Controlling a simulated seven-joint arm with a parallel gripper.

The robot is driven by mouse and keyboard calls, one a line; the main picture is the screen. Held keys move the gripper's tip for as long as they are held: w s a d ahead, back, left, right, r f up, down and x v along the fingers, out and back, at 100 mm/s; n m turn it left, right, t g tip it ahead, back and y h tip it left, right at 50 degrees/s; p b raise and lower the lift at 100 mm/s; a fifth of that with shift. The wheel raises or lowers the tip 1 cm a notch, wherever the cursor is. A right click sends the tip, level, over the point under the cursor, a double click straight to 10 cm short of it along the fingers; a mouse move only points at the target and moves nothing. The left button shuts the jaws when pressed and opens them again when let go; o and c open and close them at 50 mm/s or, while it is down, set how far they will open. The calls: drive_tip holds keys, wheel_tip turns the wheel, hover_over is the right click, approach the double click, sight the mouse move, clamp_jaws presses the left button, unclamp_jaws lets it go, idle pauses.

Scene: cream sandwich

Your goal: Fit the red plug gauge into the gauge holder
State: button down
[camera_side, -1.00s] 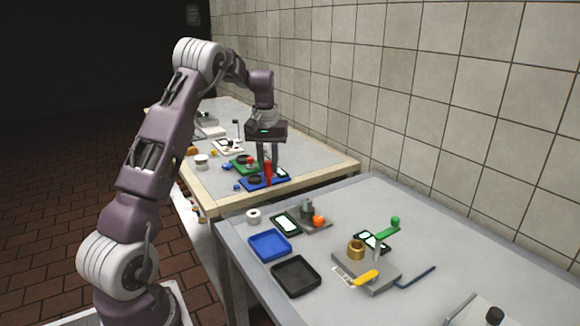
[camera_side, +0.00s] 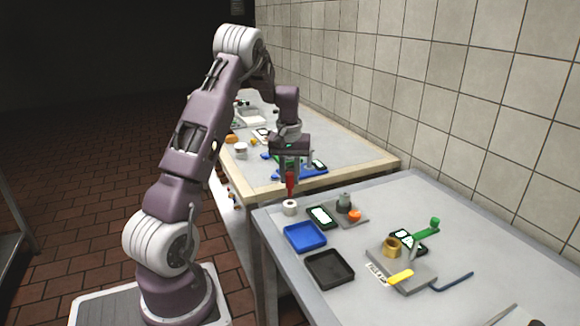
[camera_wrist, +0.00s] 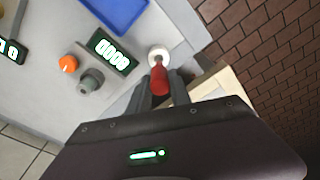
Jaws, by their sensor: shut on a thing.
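My gripper (camera_side: 289,177) is shut on the red plug gauge (camera_side: 290,187), which hangs upright below the fingers in the side view. A small white round piece with a hole (camera_side: 290,208) stands on the near grey table; it may be the gauge holder, but I cannot tell for sure. The plug's lower end is close to this piece, with a small gap in the side view. In the wrist view, the red plug (camera_wrist: 160,78) sits between the fingertips (camera_wrist: 161,90), and the white piece (camera_wrist: 158,54) shows just beyond it, partly hidden.
To the right are a green-lit display (camera_side: 321,216), a grey block with an orange knob (camera_side: 355,215), a blue tray (camera_side: 305,237) and a black tray (camera_side: 329,269). A brass ring fixture (camera_side: 392,246) stands further right. The far table (camera_side: 372,168) lies behind.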

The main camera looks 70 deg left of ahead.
sight(290, 187)
drive_tip(key=shift+f, duration=0.55)
drive_tip(key=shift+f, duration=2)
idle(0.5)
drive_tip(key=c, duration=1.1)
unclamp_jaws()
drive_tip(key=r, duration=0.7)
drive_tip(key=shift+s+d, duration=0.25)
drive_tip(key=shift+d, duration=0.1)
